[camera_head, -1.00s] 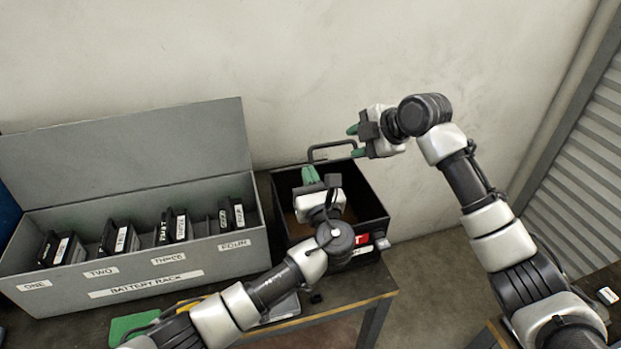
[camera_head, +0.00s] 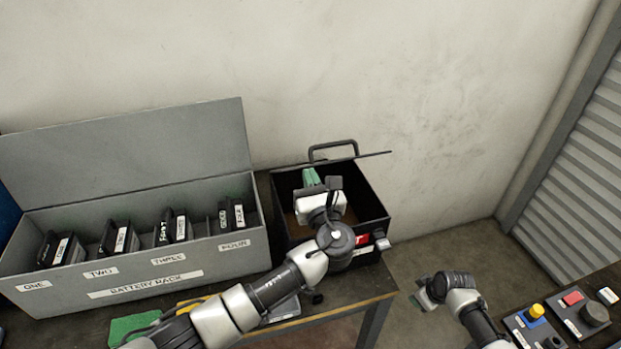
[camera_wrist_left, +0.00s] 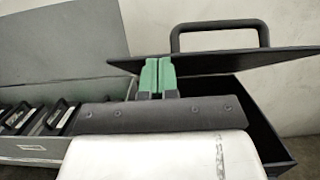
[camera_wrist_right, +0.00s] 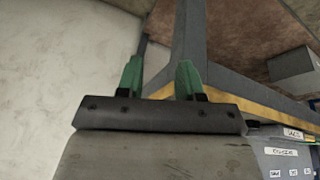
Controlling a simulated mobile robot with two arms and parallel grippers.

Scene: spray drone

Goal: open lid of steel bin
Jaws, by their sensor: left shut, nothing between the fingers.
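The steel bin (camera_head: 378,222) is a dark open-topped box right of the battery rack. Its lid (camera_head: 372,156) stands raised along the back, seen nearly edge-on, with a black handle (camera_head: 333,146) at the far side. The lid (camera_wrist_left: 262,59) and handle (camera_wrist_left: 220,27) also show in the left wrist view. My left gripper (camera_head: 311,178) is over the bin's opening, its green fingers together and empty, close to the raised lid; contact is unclear. My right gripper (camera_head: 424,294) is low on the right, away from the bin; its fingers (camera_wrist_right: 160,80) are apart and empty.
An open grey battery rack (camera_head: 150,280) with several black batteries stands left of the bin. A green cloth (camera_head: 130,327) lies at the table's front. A button panel (camera_head: 538,325) is at the lower right. The wall is close behind the bin.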

